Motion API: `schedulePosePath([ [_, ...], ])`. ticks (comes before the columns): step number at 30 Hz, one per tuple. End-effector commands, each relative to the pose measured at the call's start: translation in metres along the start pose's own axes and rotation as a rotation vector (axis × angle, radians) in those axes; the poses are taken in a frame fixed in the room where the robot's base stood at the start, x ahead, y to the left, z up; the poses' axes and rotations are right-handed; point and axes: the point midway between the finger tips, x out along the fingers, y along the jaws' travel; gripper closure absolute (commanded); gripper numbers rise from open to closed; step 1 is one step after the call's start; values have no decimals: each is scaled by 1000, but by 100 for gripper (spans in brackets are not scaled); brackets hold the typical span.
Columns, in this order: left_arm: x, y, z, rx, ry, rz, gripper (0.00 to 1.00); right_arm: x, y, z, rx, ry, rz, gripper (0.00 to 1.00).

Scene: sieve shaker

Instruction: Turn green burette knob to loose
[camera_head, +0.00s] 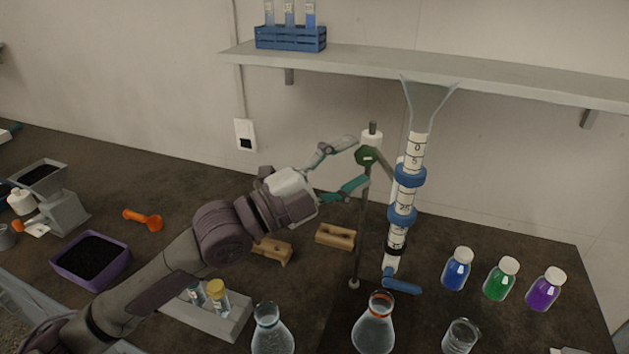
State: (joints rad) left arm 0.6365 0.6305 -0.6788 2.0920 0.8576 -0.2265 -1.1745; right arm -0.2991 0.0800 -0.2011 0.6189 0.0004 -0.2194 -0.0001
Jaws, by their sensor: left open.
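The green knob (366,154) sits high on the metal stand rod (362,215), just left of the burette. The burette (411,160) stands upright with a wide funnel top, blue clamp rings and a blue stopcock (402,286) at its lower end. My left gripper (361,164) comes in from the left. Its fingers are apart, one above and one below the knob's level, with the knob at or near their tips. I cannot tell whether they touch it. My right gripper is not in view.
Flasks (374,323) stand below the burette. Blue, green and purple bottles (501,279) stand at the right. Wooden blocks (335,236) lie under my left gripper. A shelf (430,68) with a blue tube rack (290,38) hangs above. A purple bin (119,275) is at left.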

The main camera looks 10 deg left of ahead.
Motion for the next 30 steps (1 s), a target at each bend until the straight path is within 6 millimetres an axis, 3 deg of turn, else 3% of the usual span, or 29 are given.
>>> schedulePosePath([
  [9,-65,1,1,3,-4,5,39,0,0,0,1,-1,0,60],
  [15,-91,1,1,1,-3,4,39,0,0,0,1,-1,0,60],
  [30,-100,0,0,-1,1,1,39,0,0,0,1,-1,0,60],
])
